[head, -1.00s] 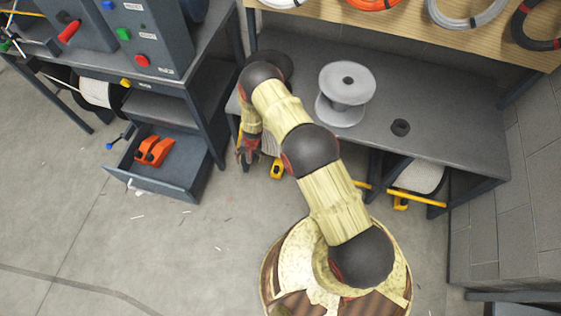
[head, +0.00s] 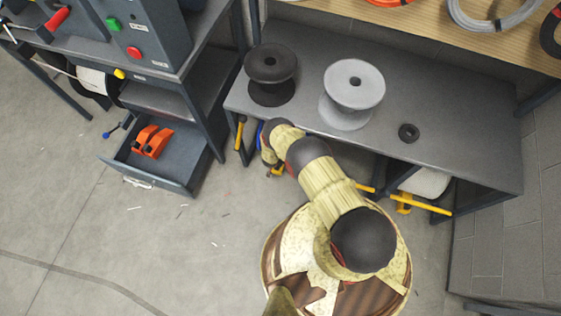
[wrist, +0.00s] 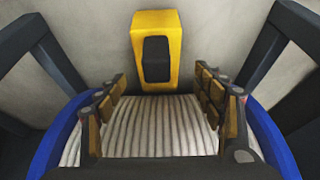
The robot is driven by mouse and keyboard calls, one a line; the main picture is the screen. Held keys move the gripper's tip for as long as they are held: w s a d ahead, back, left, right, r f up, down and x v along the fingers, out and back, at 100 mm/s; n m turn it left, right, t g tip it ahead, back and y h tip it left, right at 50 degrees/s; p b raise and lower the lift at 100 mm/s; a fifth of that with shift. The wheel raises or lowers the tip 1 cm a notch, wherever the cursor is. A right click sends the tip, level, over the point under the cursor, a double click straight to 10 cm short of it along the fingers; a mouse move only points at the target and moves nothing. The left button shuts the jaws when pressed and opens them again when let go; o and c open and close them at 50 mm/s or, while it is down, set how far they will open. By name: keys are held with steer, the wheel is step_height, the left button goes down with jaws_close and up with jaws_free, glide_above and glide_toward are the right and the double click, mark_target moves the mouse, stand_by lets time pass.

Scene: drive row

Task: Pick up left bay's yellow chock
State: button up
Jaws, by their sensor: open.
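The left bay's yellow chock (wrist: 155,22) is a yellow block with a dark inset face. In the wrist view it sits on the floor at top centre, beyond a white ribbed drum with blue rims (wrist: 160,125). My gripper (wrist: 159,82) is open and empty over the drum. Its fingers lie either side of the chock's line, with the chock ahead of the tips and no clear contact. In the head view only a small part of the chock (head: 277,170) shows beside my arm, which hides the rest. My fingers are not clearly visible there.
Dark bench legs (wrist: 287,40) flank the bay on both sides in the wrist view. Another yellow chock (head: 403,204) and a yellow bar (head: 430,207) are at the right bay. A drawer (head: 172,182) with orange chocks stands open at left.

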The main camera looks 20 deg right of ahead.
steer(key=f, duration=0.1)
steer(key=f+b, duration=0.2)
steer(key=f, duration=0.1)
steer(key=shift+w+d, duration=0.1)
steer(key=shift+d, duration=0.15)
steer(key=shift+w+d+f+b, duration=0.25)
steer(key=shift+f+b, duration=0.15)
steer(key=shift+f, duration=0.2)
steer(key=shift+r, duration=0.1)
steer(key=c, duration=0.3)
steer(key=c, duration=1.3)
